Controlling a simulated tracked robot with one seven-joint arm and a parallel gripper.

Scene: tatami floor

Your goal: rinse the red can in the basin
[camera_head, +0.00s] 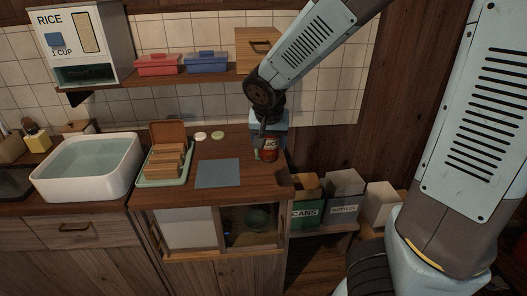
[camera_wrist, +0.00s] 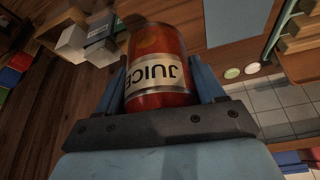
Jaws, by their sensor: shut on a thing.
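The red can (camera_head: 269,153), with a pale label reading JUICE, stands upright at the right end of the wooden counter. My gripper (camera_head: 269,143) reaches down over it from above. In the wrist view the can (camera_wrist: 157,75) sits between the two blue fingers of my gripper (camera_wrist: 160,88), and they are shut on it. I cannot tell whether its base touches the counter. The white basin (camera_head: 84,187) holds water and stands at the left end of the counter, well apart from the can.
A tray (camera_head: 148,184) of wooden pieces stands between basin and can. A grey-blue mat (camera_head: 218,173) lies beside it. A shelf (camera_head: 175,77) with red and blue boxes hangs above. Boxes labelled CANS (camera_head: 305,212) and BOTTLES (camera_head: 344,210) stand lower right.

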